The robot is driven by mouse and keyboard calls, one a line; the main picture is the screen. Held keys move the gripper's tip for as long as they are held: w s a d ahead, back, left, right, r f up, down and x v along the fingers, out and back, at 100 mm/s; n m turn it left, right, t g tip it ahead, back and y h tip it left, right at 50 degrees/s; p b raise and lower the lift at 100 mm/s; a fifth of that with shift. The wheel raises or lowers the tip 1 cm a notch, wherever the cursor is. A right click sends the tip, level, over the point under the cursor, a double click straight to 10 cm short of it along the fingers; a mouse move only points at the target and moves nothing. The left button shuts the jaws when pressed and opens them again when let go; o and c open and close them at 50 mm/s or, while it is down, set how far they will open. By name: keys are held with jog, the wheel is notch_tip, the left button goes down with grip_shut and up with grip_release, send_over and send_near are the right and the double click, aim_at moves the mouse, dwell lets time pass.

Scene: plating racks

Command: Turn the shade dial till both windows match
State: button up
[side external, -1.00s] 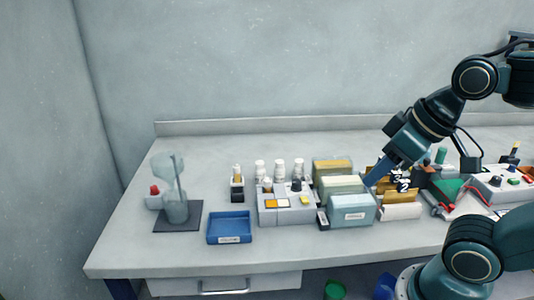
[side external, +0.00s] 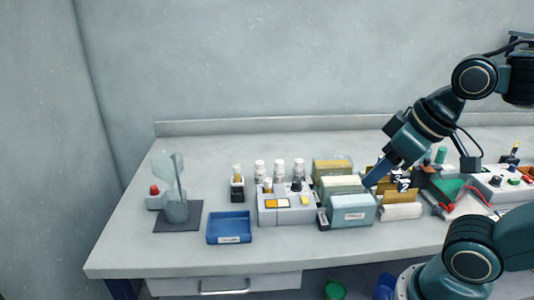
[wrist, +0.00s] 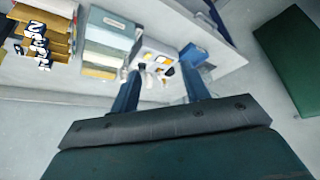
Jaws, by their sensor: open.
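A grey box (side external: 287,215) on the bench carries two small windows side by side. The left window (side external: 270,203) is orange and the right window (side external: 283,203) is pale, nearly white, so they differ. A black knob (side external: 296,185), which looks like the shade dial, stands at the back of the box's top. My gripper (side external: 371,180) is to the right of the box, above the file-like blocks, apart from the dial. In the wrist view my gripper (wrist: 162,62) has its two blue fingers spread with nothing held. The box (wrist: 150,57) shows beyond and between the fingertips.
Pale blue-green blocks (side external: 352,212) stand close to the box's right. A blue tray (side external: 229,239) lies to its left, and several white-capped bottles (side external: 279,166) stand behind it. A glass-like vessel (side external: 176,211) stands on a dark mat. The bench's front left is clear.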

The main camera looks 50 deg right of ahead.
jog(key=w, duration=0.1)
jog(key=n+g, duration=0.6)
send_over(297, 181)
jog(key=shift+f, duration=1.85)
jog(key=shift+f, duration=0.15)
notch_tip(297, 181, down, 14)
jog(key=shift+a+r, duration=0.1)
jog(key=shift+r, duration=0.15)
jog(key=c, duration=1)
